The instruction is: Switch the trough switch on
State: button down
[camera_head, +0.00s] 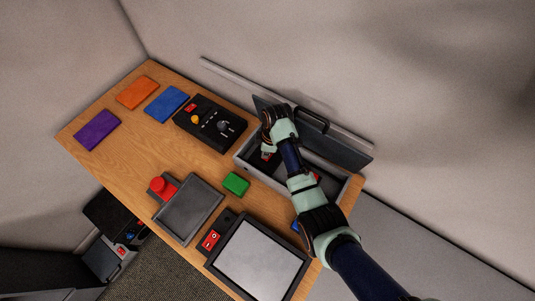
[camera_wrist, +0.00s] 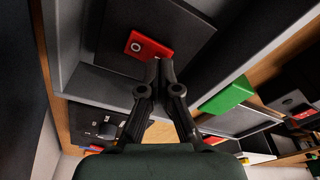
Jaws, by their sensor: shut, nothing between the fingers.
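The trough (camera_head: 244,160) is a long grey box at the table's far right edge, its dark lid (camera_head: 345,146) standing open. In the wrist view, the red trough switch (camera_wrist: 149,45) with a round mark sits on a black panel (camera_wrist: 185,28) inside the trough. My gripper (camera_head: 267,150) is over the left end of the trough. In the wrist view its two fingertips (camera_wrist: 160,64) are together and empty, just beside the red switch's edge. Whether they touch it I cannot tell. My gripper and arm cover much of the trough's inside in the head view.
A green block (camera_head: 236,184) lies just outside the trough wall. A black control box (camera_head: 210,123), a red button (camera_head: 163,187), a grey tray (camera_head: 189,211), a red rocker switch (camera_head: 211,240) and a screen (camera_head: 261,260) stand on the table. Orange, blue and purple pads lie at the left.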

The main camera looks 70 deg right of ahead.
jog(key=shift+f+b, duration=0.35)
jog(key=shift+f, duration=0.3)
notch_tip(320, 180, up, 7)
jog(key=p, duration=0.7)
jog(key=shift+r, duration=0.1)
dwell(0.3)
dwell(0.3)
